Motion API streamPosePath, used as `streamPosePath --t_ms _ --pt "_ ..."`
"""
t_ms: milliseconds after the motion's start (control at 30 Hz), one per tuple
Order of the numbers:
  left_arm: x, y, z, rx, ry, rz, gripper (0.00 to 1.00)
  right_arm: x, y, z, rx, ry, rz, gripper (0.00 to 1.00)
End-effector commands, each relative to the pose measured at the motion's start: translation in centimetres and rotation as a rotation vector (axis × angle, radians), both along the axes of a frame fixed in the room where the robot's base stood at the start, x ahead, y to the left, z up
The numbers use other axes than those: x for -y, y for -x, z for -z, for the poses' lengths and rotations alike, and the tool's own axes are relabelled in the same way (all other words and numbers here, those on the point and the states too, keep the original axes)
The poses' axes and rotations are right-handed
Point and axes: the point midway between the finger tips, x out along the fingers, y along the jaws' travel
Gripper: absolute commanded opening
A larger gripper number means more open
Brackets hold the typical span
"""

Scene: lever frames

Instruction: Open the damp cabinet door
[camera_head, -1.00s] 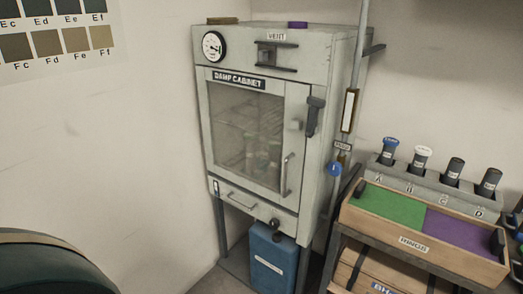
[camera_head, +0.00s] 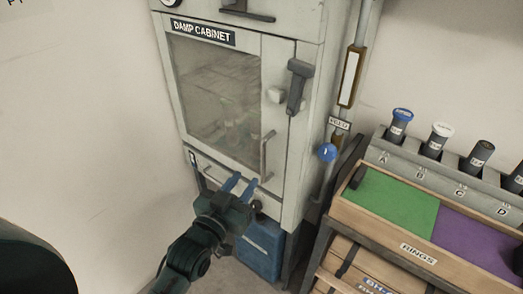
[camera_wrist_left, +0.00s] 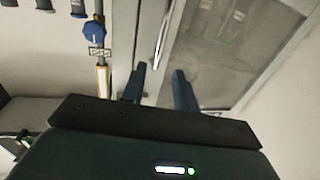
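The damp cabinet (camera_head: 299,150) is a pale grey metal box with a glass-windowed door (camera_head: 212,95), which is closed. A thin vertical bar handle (camera_head: 266,158) sits at the door's right side and also shows in the left wrist view (camera_wrist_left: 162,38). A dark lever latch (camera_head: 298,86) is on the cabinet front, right of the window, beside a pale knob. My left gripper (camera_head: 243,182) is open and empty, in front of the lower door, just below and left of the handle in the head view. In the left wrist view, its fingers (camera_wrist_left: 158,76) point towards the handle. My right gripper is not in view.
A blue container (camera_head: 262,250) stands under the cabinet. A wall is on the left.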

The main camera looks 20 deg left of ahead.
Motion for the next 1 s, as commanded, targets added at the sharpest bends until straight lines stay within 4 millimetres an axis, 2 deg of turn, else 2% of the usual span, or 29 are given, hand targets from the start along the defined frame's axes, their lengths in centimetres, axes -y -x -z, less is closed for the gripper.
streamPosePath --t_ms 300,500,700,967,1000 --pt "1.1 -6.7 -0.2 0.001 0.001 0.001 0.30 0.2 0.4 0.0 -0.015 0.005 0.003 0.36" --pt "1.5 -9.7 -0.1 -0.001 0.000 0.000 0.30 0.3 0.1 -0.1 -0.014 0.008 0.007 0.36" --pt "1.7 -10.8 0.0 -0.002 0.001 0.000 0.30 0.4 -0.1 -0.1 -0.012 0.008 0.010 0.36" --pt "1.7 -10.9 0.0 -0.002 0.000 0.000 0.30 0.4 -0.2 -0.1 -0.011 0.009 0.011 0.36" --pt "1.7 -10.9 0.0 -0.002 0.000 0.000 0.27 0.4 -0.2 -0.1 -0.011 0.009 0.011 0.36"
